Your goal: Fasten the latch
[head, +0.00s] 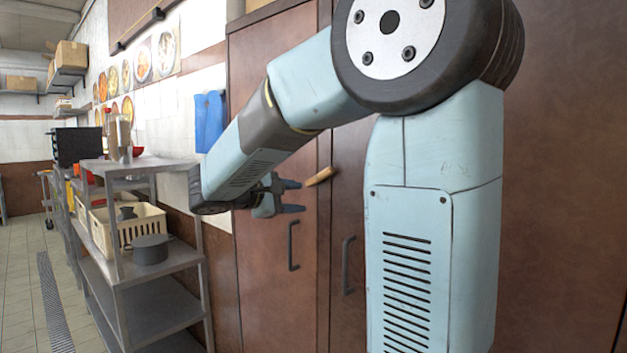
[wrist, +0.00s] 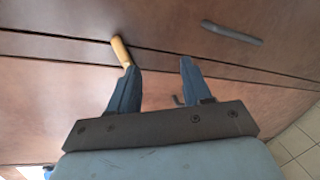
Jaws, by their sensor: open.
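The latch (head: 320,176) is a short light-wood bar on the brown cabinet front, near the seam between two doors. It is tilted in the head view, its right end higher. In the wrist view the latch (wrist: 120,49) stands at a slant, with its lower end close to the left fingertip; I cannot tell whether they touch. My gripper (head: 298,196) is open in front of the left door, just below and left of the latch. In the wrist view my gripper (wrist: 159,66) has nothing between its two dark fingers.
Two dark door handles, left (head: 293,246) and right (head: 348,265), sit below the latch on the cabinet (head: 265,150). A grey metal shelf (head: 165,300) with a cream crate (head: 128,229) and a dark pot (head: 150,249) stands at left. A blue cloth (head: 209,120) hangs on the wall.

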